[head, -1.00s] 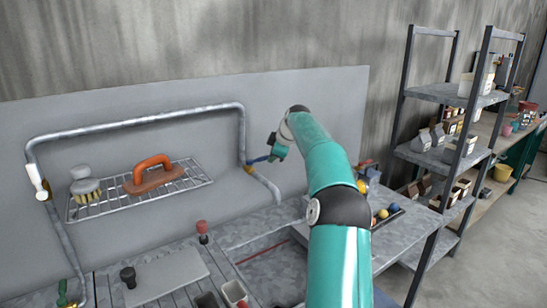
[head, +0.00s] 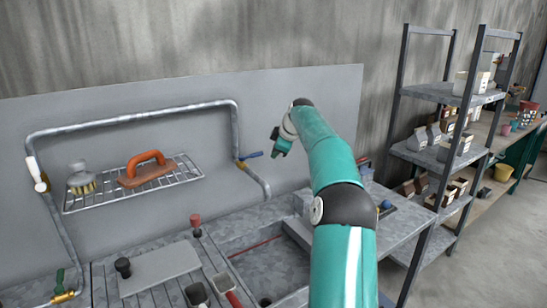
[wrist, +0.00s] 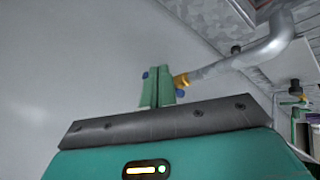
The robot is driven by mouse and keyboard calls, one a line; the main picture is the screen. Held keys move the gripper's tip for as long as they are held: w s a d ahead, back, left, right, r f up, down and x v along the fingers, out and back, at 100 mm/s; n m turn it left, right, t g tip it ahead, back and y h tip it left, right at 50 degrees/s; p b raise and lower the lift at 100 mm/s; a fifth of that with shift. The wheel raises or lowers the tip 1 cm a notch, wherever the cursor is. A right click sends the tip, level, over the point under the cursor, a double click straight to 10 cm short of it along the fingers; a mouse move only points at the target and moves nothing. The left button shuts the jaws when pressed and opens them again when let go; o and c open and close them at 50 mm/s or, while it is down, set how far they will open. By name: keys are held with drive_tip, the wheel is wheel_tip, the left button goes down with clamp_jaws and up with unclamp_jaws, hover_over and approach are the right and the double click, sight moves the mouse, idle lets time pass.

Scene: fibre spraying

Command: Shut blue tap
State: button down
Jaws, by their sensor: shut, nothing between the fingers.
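The blue tap (head: 251,155) is a lever on a brass valve in the grey pipe, at the right leg of the pipe loop. The lever points sideways to the right, across the pipe. My gripper (head: 279,151) is just right of the lever's free end. In the wrist view my gripper (wrist: 158,86) is shut and empty, its green fingers together. Blue bits of the tap (wrist: 180,94) show on both sides of the fingers, which hide its middle. The brass valve (wrist: 182,80) is right of them. I cannot tell whether the fingers touch the lever.
A wire rack (head: 130,190) with a brush (head: 80,180) and an orange-handled float (head: 145,170) hangs on the panel. A white-handled tap (head: 36,172) and a green tap (head: 60,283) are on the left pipe. A sink (head: 265,265) lies below; shelves (head: 440,155) stand right.

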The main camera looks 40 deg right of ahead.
drive_tip(key=s+d+r, duration=0.2)
drive_tip(key=s+r, duration=0.1)
drive_tip(key=r, duration=0.3)
drive_tip(key=shift+s, duration=0.25)
drive_tip(key=w+a+r+g, duration=0.1)
drive_tip(key=a+r, duration=0.2)
drive_tip(key=a, duration=1.5)
drive_tip(key=s+a+m, duration=0.1)
drive_tip(key=s+a, duration=0.3)
drive_tip(key=a, duration=0.3)
drive_tip(key=s+a+m, duration=0.2)
drive_tip(key=s+a, duration=0.1)
drive_tip(key=a, duration=0.5)
drive_tip(key=s+a+f+m, duration=0.1)
drive_tip(key=s+a+f, duration=0.3)
drive_tip(key=s, duration=0.5)
drive_tip(key=s+a+f+m, duration=0.2)
drive_tip(key=s+a+f, duration=0.3)
drive_tip(key=s, duration=0.4)
drive_tip(key=s+a+f+m, duration=0.2)
drive_tip(key=s+a+f, duration=0.3)
drive_tip(key=s, duration=0.3)
drive_tip(key=shift+s+f+g, duration=0.3)
drive_tip(key=shift+s+f, duration=0.1)
drive_tip(key=shift+f, duration=0.2)
